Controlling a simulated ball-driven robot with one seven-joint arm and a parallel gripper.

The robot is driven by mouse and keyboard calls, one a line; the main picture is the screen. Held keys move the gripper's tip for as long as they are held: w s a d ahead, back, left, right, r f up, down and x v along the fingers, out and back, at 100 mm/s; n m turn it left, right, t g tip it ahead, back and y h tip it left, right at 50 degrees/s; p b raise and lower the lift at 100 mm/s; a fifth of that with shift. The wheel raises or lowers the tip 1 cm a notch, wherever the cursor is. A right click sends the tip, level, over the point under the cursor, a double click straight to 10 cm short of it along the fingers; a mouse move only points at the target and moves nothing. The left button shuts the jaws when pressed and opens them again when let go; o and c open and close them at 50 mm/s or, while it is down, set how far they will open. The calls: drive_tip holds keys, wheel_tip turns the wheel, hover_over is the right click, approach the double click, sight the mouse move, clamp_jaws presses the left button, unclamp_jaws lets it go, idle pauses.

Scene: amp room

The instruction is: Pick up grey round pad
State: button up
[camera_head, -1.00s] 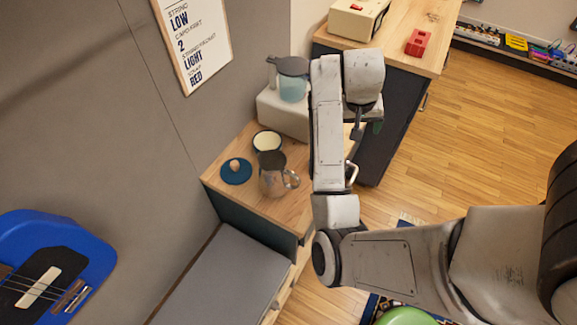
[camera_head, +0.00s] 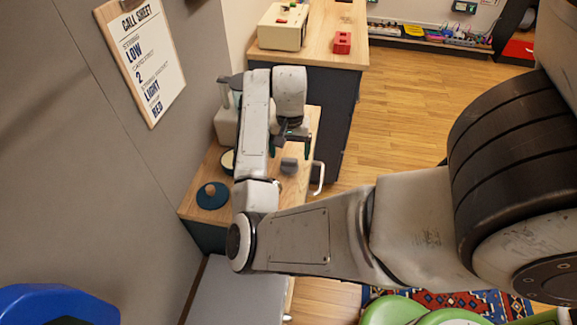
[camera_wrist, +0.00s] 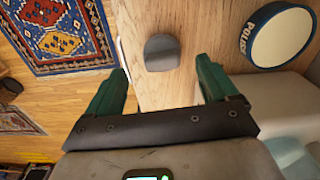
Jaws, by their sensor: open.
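The grey round pad (camera_wrist: 162,53) lies on the wooden top. In the wrist view it shows between and a little beyond my fingertips, with wood visible around it. In the head view the pad (camera_head: 289,165) is just below my gripper (camera_head: 294,146), near the right edge of the top. My gripper (camera_wrist: 162,70) is open, with its green fingers spread on either side and nothing held. The fingers do not touch the pad in the wrist view. My arm hides part of the wooden top in the head view.
A round tin marked "POLISH" (camera_wrist: 282,36) stands right of the pad in the wrist view. A dark blue disc with a small knob (camera_head: 212,196) lies on the top's left. A white handle (camera_head: 318,178) sticks out at its right. Patterned rugs (camera_wrist: 60,30) lie on the floor.

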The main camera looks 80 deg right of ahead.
sight(289, 159)
drive_tip(key=shift+w+d+f+p, duration=0.1)
drive_tip(key=shift+f+p, duration=0.1)
drive_tip(key=shift+f, duration=1.1)
drive_tip(key=shift+d+f+p, duration=0.1)
drive_tip(key=shift+f+p, duration=0.05)
drive_tip(key=shift+f, duration=1.1)
drive_tip(key=c, duration=1.1)
drive_tip(key=shift+c, duration=0.2)
drive_tip(key=shift+r, duration=0.55)
drive_tip(key=s+a+r+p, duration=0.1)
drive_tip(key=s+r+p, duration=0.1)
drive_tip(key=s+r, duration=1)
drive_tip(key=shift+s+a+p, duration=0.15)
drive_tip(key=shift+s+p, duration=0.15)
drive_tip(key=shift+s, duration=0.7)
